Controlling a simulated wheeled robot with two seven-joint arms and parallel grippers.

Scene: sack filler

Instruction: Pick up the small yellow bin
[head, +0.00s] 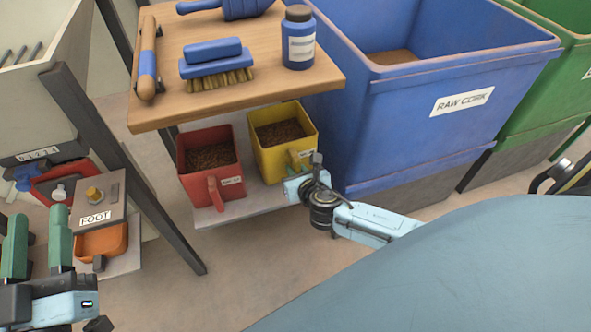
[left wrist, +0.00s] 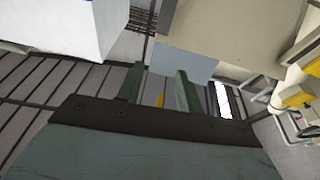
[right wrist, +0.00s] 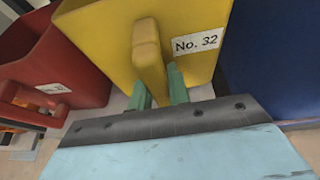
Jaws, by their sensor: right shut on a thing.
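The small yellow bin (head: 268,154) stands upright on the low shelf under the wooden top and holds brown granules. In the right wrist view the yellow bin (right wrist: 105,48) shows a "No. 32" label and a front handle (right wrist: 150,60). My right gripper (head: 301,170) is at this handle; in the right wrist view its green fingers (right wrist: 157,88) are on either side of it, shut on it. The fingertips are partly hidden behind the handle. My left gripper (head: 36,240) is at the lower left, open and empty, its green fingers also showing in the left wrist view (left wrist: 158,90).
A red bin (head: 211,165) with granules stands left of the yellow one on the shelf (head: 235,208). A large blue "RAW CORK" container (head: 420,125) is close on the right.

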